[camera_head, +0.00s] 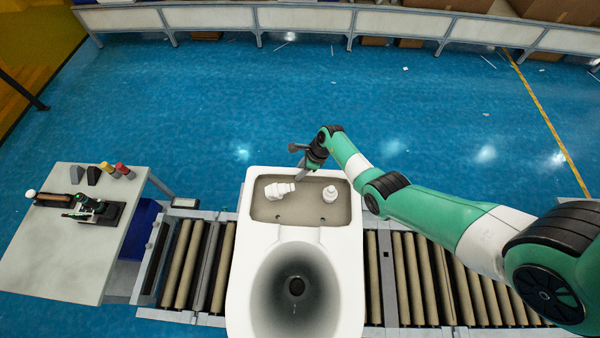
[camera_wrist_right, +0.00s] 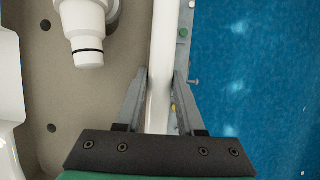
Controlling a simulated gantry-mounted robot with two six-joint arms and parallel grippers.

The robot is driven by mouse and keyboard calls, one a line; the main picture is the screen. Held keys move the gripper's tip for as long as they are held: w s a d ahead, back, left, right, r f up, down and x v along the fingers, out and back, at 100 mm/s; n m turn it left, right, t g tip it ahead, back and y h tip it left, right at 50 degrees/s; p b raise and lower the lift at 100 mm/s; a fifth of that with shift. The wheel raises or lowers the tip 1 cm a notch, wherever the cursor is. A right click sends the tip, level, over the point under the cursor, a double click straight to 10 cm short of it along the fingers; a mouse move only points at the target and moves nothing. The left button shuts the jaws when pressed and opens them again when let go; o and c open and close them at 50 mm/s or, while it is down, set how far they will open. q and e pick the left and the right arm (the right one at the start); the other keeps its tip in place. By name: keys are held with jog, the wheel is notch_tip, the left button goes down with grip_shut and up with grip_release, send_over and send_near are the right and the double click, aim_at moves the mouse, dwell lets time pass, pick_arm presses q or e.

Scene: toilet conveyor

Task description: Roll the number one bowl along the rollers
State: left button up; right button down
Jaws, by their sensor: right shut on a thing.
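The white toilet bowl (camera_head: 237,285) stands on the roller conveyor (camera_head: 410,270), its open tank at the far end and its bowl opening toward me. My right gripper (camera_head: 299,174) is at the far rim of the tank. In the right wrist view, the two fingers of my right gripper (camera_wrist_right: 160,95) straddle the white tank wall (camera_wrist_right: 161,60) and are shut on it. White fittings stand inside the tank, one at the left (camera_head: 279,190) and one at the right (camera_head: 330,194). No number shows on the bowl. My left gripper is not in view.
Rollers are bare on both sides of the bowl. A grey table (camera_head: 60,245) at the left holds tools and small coloured items. A blue bin (camera_head: 142,225) is beside it. Blue floor lies open beyond the conveyor.

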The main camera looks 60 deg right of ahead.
jog(key=c, duration=0.5)
grip_release()
jog(key=p+v, duration=0.5)
jog(key=v, duration=0.5)
jog(key=shift+d+r, duration=0.1)
jog(key=shift+r, duration=0.15)
jog(key=shift+s+d+r+p, duration=0.1)
jog(key=shift+s+r+p, duration=0.2)
jog(key=shift+r, duration=0.2)
